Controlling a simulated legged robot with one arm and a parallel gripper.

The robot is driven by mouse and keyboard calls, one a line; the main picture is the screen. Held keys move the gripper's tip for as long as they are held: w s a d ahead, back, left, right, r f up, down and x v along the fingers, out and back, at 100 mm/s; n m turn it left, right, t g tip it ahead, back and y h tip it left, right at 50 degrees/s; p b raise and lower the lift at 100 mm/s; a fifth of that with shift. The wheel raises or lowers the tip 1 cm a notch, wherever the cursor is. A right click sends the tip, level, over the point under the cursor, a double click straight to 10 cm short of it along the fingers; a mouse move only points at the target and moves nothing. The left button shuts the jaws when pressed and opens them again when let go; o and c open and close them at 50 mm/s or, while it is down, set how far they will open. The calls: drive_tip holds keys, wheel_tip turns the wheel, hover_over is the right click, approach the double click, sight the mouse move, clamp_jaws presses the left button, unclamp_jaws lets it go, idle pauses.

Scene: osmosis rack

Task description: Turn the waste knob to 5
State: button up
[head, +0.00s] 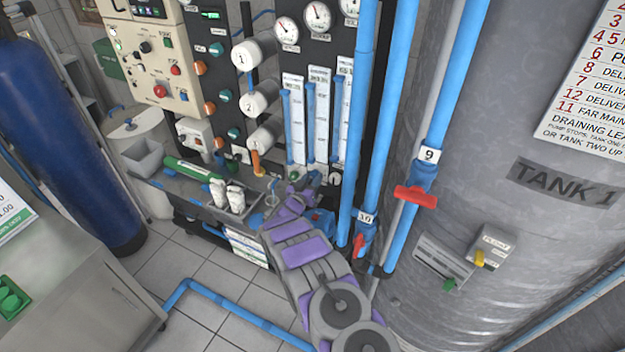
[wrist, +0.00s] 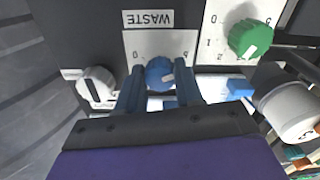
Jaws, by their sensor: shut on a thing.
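The waste knob (wrist: 159,70) is blue with a white pointer mark, below an upside-down WASTE label (wrist: 149,18) in the wrist view. Its pale scale plate (wrist: 162,43) shows a 0 at the left and a 5 at the right. The white mark sits on the knob's lower right side in the picture, away from both figures. My gripper (wrist: 161,84) is shut on the knob, one blue finger on each side. In the head view my gripper (head: 309,181) reaches the panel below the flow tubes and hides the waste knob.
A green knob (wrist: 250,38) and a white-grey knob (wrist: 97,86) flank the waste knob. In the head view, blue vertical pipes with a red-handled valve (head: 415,196) stand close right of my arm. A tray of white bottles (head: 228,196) lies to the left.

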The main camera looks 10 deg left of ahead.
drive_tip(key=shift+s+f+n, duration=0.1)
drive_tip(key=shift+f+n, duration=0.2)
drive_tip(key=shift+f, duration=0.05)
drive_tip(key=o, duration=0.9)
drive_tip(key=shift+a, duration=0.15)
drive_tip(key=shift+o, duration=0.6)
drive_tip(key=shift+r, duration=0.2)
